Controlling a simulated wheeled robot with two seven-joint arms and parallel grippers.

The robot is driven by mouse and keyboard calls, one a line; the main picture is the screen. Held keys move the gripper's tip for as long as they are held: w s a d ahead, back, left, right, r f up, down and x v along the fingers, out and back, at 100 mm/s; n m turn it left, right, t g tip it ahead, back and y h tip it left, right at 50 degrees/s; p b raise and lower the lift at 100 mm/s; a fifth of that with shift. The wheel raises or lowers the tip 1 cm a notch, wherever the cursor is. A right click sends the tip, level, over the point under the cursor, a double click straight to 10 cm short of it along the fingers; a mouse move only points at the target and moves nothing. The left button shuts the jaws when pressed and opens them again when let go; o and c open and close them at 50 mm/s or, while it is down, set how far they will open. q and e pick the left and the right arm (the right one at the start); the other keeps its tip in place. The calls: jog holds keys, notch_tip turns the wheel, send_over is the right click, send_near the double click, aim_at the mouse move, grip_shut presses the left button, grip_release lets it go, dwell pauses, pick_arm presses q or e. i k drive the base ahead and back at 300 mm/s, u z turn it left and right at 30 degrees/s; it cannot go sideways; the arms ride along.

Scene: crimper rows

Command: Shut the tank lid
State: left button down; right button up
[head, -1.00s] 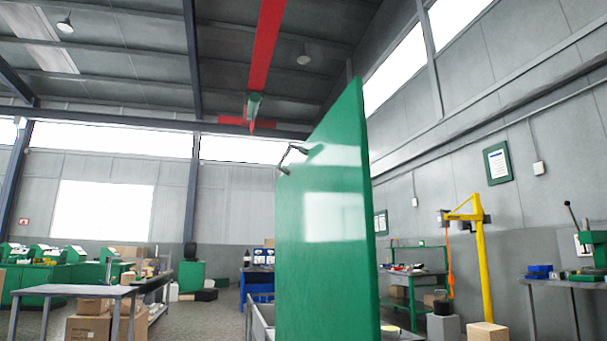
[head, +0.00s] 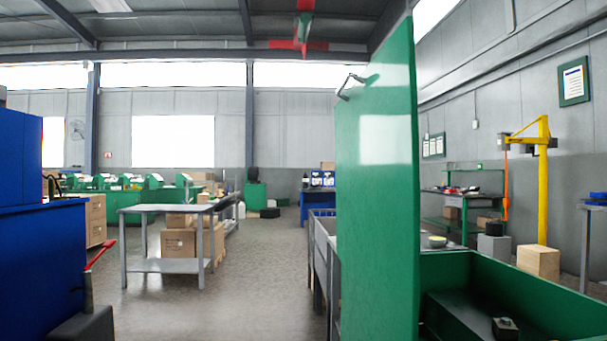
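The tank lid (head: 376,205) is a tall green panel standing upright, open, right of the middle in the head view. A bent metal handle (head: 350,86) sits near the top of its left edge. The green tank (head: 525,285) is at the lower right, with its open inside showing to the right of the lid. A small dark object (head: 505,327) is in the tank. Neither of my grippers is in view.
A grey table (head: 165,210) with cardboard boxes stands left of the middle. Blue equipment (head: 38,220) is close at the left edge. Grey floor between table and lid is clear.

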aim_at(377, 120)
jog(key=u, duration=0.35)
jog(key=k, duration=0.7)
jog(key=z, duration=0.9)
jog(key=i, duration=1.55)
jog(key=u, duration=0.3)
